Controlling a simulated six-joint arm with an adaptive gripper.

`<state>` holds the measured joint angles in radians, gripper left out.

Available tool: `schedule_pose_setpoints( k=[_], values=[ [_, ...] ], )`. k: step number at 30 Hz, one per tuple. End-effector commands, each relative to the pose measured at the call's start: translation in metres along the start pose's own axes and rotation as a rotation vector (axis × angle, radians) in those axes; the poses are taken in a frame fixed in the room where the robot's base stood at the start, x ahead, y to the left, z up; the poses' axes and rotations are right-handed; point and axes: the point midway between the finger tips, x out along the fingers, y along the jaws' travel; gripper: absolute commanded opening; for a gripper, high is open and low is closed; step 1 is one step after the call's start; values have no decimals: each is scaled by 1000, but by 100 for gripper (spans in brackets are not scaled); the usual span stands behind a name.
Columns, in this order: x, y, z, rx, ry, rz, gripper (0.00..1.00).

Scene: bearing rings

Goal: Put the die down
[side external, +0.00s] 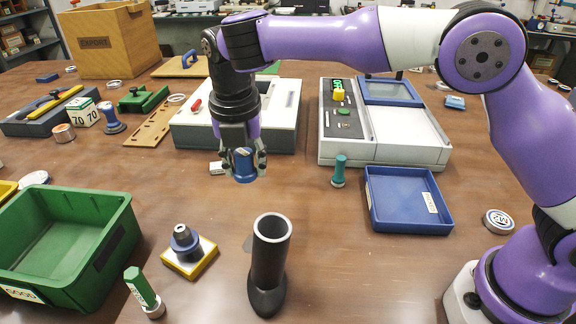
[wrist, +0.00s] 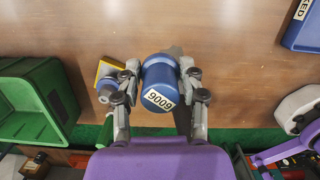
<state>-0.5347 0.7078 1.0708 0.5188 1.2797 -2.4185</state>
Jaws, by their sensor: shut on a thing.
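The die (side external: 244,166) is a blue cylinder held between the fingers of my gripper (side external: 243,155). My gripper points down and is shut on it, above the middle of the brown table (side external: 330,245). In the wrist view the die (wrist: 160,82) sits between the two fingertips (wrist: 161,82), with a white label on its near end reading like G006. Its lower end appears clear of the table in the side view.
A dark upright tube (side external: 268,262) stands in front. Left of it are a yellow-edged block with a blue-grey knob (side external: 188,252) and a green bin (side external: 75,250). A teal-handled stamp (side external: 339,172) and blue tray (side external: 405,205) stand right. Bare table lies between.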

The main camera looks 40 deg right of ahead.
Motion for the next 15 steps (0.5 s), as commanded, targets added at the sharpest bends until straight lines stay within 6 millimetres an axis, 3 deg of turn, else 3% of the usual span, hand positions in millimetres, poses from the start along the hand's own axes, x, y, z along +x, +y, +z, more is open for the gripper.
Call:
schedule_pose_setpoints(
  k=[3,7,11,15],
  values=[
    [-2,22,-24,-183,-1,28,0],
    [1,30,-31,-270,-1,39,0],
    [18,29,-12,-281,0,39,0],
    [46,27,22,-278,1,38,0]
  ],
)
